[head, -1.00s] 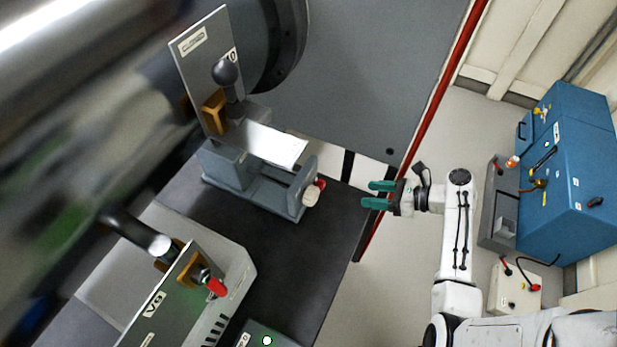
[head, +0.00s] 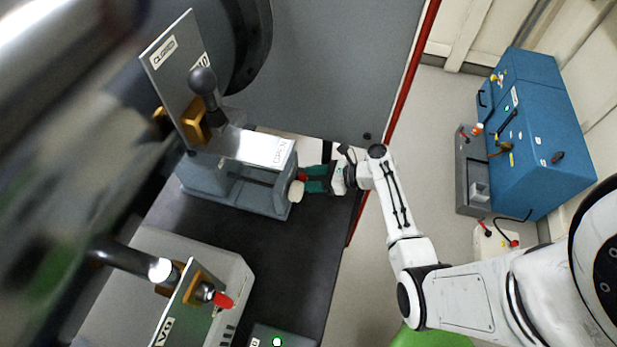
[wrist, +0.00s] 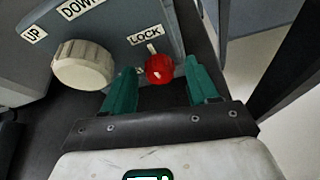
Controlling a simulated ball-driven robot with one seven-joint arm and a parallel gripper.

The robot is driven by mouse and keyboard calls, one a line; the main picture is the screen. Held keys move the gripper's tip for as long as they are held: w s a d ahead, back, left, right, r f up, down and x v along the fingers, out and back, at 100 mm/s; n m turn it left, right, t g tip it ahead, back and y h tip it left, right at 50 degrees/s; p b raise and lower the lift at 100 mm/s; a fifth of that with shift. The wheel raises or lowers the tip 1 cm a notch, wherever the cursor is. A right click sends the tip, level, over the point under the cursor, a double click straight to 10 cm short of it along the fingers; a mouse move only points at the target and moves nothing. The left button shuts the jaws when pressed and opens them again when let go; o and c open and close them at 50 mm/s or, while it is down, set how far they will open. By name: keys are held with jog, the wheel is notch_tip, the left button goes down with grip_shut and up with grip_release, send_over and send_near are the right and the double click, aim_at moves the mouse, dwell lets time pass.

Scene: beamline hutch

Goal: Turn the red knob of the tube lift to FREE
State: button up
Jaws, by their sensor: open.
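The red knob (wrist: 160,69) is on the grey face of the tube lift, below a LOCK label (wrist: 146,31), in the wrist view. A light pointer mark on it points up toward that label. In the head view the tube lift (head: 240,180) stands on the dark bench, with the red knob (head: 303,176) partly hidden by my gripper. My gripper (wrist: 155,80) is open, with one green finger on each side of the red knob. I cannot tell whether the fingers touch it. A FREE label is not readable here.
A cream knob (wrist: 84,65) with UP and DOWN labels sits close left of my left finger. A grey box with a red-tipped handle (head: 222,299) stands lower left. A blue cabinet (head: 535,140) is at the right, and the floor (head: 425,150) between is clear.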

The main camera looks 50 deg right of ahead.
jog(key=shift+w+a+f, duration=0.2)
jog(key=shift+w, duration=0.15)
jog(key=c, duration=1)
jog(key=shift+c, duration=0.2)
